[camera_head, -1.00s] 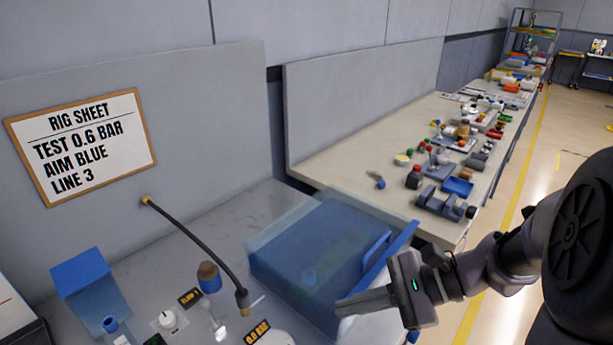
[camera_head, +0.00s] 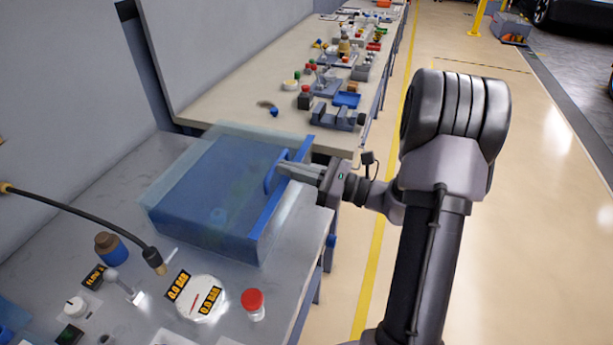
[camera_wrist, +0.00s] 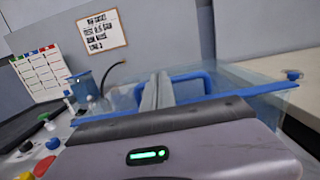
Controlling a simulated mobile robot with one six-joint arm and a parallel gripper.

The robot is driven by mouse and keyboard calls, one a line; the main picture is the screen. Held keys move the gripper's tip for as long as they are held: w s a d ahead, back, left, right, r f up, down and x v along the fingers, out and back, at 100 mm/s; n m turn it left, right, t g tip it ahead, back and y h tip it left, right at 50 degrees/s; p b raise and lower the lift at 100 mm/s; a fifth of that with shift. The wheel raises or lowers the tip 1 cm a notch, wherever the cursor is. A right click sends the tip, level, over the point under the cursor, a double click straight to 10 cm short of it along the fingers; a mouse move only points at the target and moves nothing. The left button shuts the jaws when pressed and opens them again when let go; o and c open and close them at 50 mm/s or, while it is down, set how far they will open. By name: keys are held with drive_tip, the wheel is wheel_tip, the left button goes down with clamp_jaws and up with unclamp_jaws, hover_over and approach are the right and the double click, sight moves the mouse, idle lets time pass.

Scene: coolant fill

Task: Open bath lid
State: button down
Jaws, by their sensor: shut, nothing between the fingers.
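The bath (camera_head: 215,190) is a translucent blue box on the grey bench, with its lid (camera_head: 235,150) lying flat over it, closed. A blue loop handle (camera_head: 272,172) stands on the lid near its right edge, beside a solid blue edge strip (camera_head: 285,185). My gripper (camera_head: 284,170) is shut and empty, its fingertips at the handle from the right. In the wrist view, the closed fingers (camera_wrist: 157,92) overlap the blue handle (camera_wrist: 190,77). I cannot tell whether they pass through the loop or touch it.
A second bench (camera_head: 235,100) with many small parts lies behind.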

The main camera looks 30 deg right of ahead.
drive_tip(key=shift+w+a+r+p, duration=0.1)
drive_tip(key=shift+r+p, duration=0.35)
drive_tip(key=shift+p, duration=0.05)
idle(0.4)
drive_tip(key=shift+a+r+g+p, duration=0.1)
drive_tip(key=shift+r+g+p, duration=0.3)
drive_tip(key=shift+r+p, duration=0.55)
drive_tip(key=w+a+r+g+h+p, duration=0.3)
drive_tip(key=w+r+p, duration=0.3)
drive_tip(key=p, duration=1.1)
drive_tip(key=w+a+r+g+h+p, duration=0.3)
drive_tip(key=w+a+r+p, duration=0.3)
drive_tip(key=r+p, duration=0.7)
drive_tip(key=g+p, duration=0.1)
drive_tip(key=p, duration=0.3)
drive_tip(key=shift+r, duration=0.15)
drive_tip(key=shift+a+p, duration=0.1)
drive_tip(key=shift+p, duration=0.2)
